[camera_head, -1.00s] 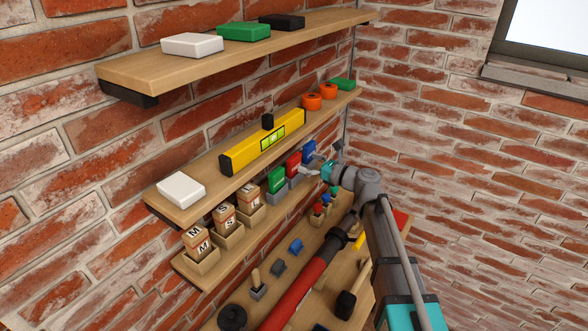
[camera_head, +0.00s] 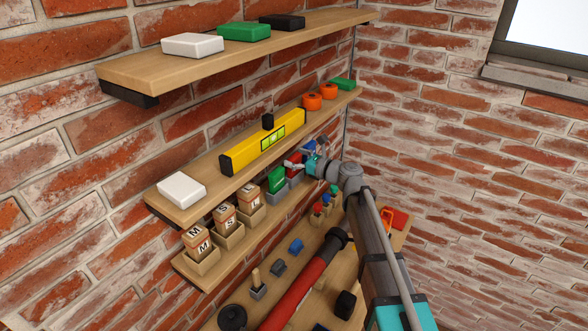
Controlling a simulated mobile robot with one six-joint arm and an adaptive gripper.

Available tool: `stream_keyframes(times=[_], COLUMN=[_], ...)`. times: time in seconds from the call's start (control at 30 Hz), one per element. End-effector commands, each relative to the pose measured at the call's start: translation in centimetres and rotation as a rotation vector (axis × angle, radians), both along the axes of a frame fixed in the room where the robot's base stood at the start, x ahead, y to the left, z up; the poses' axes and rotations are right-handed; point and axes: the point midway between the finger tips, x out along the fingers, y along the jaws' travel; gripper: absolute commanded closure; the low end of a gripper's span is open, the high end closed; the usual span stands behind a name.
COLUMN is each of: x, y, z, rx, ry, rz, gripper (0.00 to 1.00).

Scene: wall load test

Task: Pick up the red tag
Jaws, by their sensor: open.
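The red tag (camera_head: 293,162) stands in a grey holder on the third shelf down, between a green tag (camera_head: 277,180) on its left and a blue tag (camera_head: 308,146) on its right. My gripper (camera_head: 293,165) is open, with its fingers at the red tag from the right side. The fingers hide part of the red tag, and the gripper body covers part of the blue tag and its holder. I cannot tell whether the fingers touch the red tag.
The shelf above holds a yellow level (camera_head: 262,143), a white block (camera_head: 181,190) and orange rings (camera_head: 312,101), close over the gripper. Wooden blocks in boxes (camera_head: 228,233) stand left of the tags. A red tube (camera_head: 303,285) lies on the lowest board.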

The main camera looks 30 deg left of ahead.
Motion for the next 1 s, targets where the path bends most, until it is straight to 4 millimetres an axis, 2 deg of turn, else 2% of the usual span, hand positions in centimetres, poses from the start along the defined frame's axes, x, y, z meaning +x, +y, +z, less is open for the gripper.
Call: stream_keyframes(times=[0.13, 0.47, 1.0], x=[0.0, 0.0, -0.08], y=[-0.01, 0.0, 0.11], z=[0.0, 0.0, 0.82], rx=[0.0, 0.0, 0.0], ry=[0.0, 0.0, 0.0], rz=[0.0, 0.0, 0.002], gripper=[0.02, 0.62, 0.63])
